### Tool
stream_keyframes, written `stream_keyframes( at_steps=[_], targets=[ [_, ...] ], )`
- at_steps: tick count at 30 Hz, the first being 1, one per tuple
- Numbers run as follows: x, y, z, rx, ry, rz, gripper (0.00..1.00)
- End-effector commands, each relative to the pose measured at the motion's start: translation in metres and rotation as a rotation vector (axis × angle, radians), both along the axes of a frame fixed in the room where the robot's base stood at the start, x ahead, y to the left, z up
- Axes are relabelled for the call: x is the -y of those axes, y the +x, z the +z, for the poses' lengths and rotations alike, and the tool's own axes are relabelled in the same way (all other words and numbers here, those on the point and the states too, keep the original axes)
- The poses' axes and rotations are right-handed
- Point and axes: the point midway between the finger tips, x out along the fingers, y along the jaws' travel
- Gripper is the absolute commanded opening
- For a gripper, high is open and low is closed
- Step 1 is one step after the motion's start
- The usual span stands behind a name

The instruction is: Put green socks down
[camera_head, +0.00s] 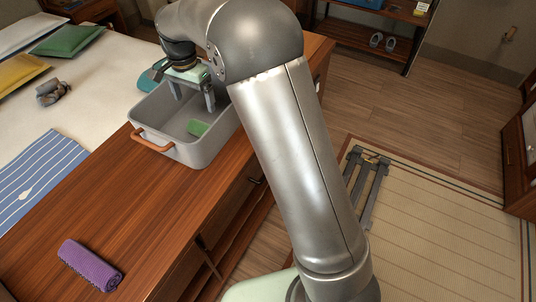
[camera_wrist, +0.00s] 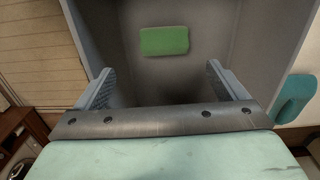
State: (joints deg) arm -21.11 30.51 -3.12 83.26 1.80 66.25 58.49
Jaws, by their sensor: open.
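The green socks (camera_head: 198,127) lie as a small flat bundle on the floor of the grey bin (camera_head: 185,154). In the wrist view the green socks (camera_wrist: 164,41) show in the bin beyond my fingers, apart from them. My gripper (camera_head: 192,99) is over the bin, with its fingers reaching down inside the rim. In the wrist view my gripper (camera_wrist: 173,88) is open, with nothing between its two fingers. My arm hides part of the bin's far right side in the head view.
The bin, with copper handles (camera_head: 152,141), stands on a wooden cabinet (camera_head: 150,215). A rolled purple cloth (camera_head: 90,265) lies near the front. A teal item (camera_head: 148,80) lies beside the bin. The bed (camera_head: 100,95) at left holds pillows and a striped blue cloth (camera_head: 42,178).

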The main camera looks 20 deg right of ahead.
Motion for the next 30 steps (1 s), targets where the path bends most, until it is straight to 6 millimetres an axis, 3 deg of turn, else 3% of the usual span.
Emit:
stream_keyframes(
  at_steps=[5,9,15,18,22,30],
  targets=[
    [0.05,-0.05,0.026,0.008,0.011,0.126,0.92],
    [0.106,-0.134,0.037,0.017,0.017,0.324,0.92],
    [0.156,-0.252,0.02,0.029,0.012,0.585,0.92],
    [0.167,-0.291,0.007,0.03,0.007,0.674,0.92],
    [0.173,-0.317,-0.004,0.03,0.003,0.735,0.92],
    [0.174,-0.321,-0.006,0.029,0.003,0.748,0.92]
  ],
)
